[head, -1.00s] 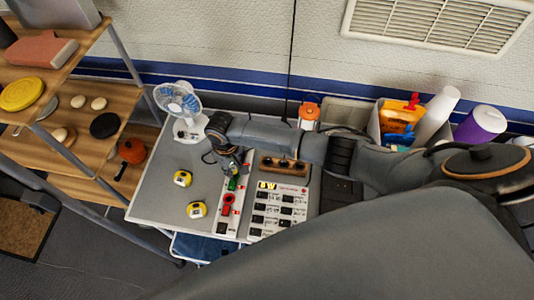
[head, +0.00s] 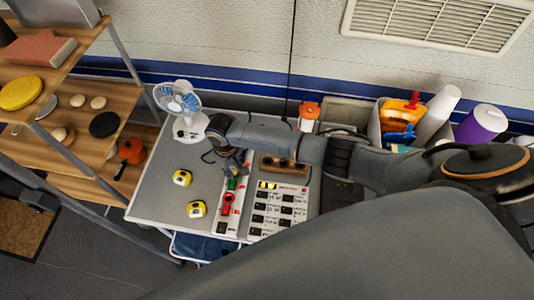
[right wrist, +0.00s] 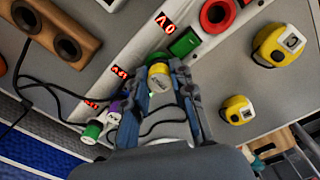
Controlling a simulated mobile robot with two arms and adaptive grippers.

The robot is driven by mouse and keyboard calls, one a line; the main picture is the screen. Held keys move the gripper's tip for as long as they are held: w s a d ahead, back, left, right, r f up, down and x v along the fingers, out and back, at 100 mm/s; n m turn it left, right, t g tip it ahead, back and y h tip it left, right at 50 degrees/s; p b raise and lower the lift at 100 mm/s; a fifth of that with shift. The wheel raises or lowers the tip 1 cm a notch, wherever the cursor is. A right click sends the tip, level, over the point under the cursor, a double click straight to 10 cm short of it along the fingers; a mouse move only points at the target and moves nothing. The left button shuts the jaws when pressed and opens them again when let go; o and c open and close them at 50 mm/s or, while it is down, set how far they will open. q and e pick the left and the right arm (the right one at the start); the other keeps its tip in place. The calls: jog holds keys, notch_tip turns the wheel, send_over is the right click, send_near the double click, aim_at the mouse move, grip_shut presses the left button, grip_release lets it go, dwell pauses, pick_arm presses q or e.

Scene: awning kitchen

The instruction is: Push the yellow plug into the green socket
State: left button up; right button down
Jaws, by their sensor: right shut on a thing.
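The yellow plug (right wrist: 159,80) is between the fingers of my right gripper (right wrist: 163,88), which is shut on it. The green socket (right wrist: 158,56) shows as a round green rim directly in front of the plug, with a green square (right wrist: 185,43) beside it. The plug overlaps the socket in the right wrist view; I cannot tell how deep it sits. In the head view the right gripper (head: 235,172) is over the pale strip by the green socket (head: 231,184), and the plug is mostly hidden. My left gripper is not in view.
A red socket (right wrist: 217,13) is on the same strip. Plugs with green (right wrist: 94,129) and purple parts stand nearby. A wooden socket block (head: 283,164), a button panel (head: 280,208), a fan (head: 180,105) and two yellow tape measures (head: 182,178) share the table.

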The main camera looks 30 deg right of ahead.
aim_at(233, 169)
jog(key=shift+f, duration=0.1)
dwell(0.5)
jog(key=c, duration=0.8)
grip_release()
jog(key=shift+r+p, duration=1.1)
jog(key=shift+r, duration=2.35)
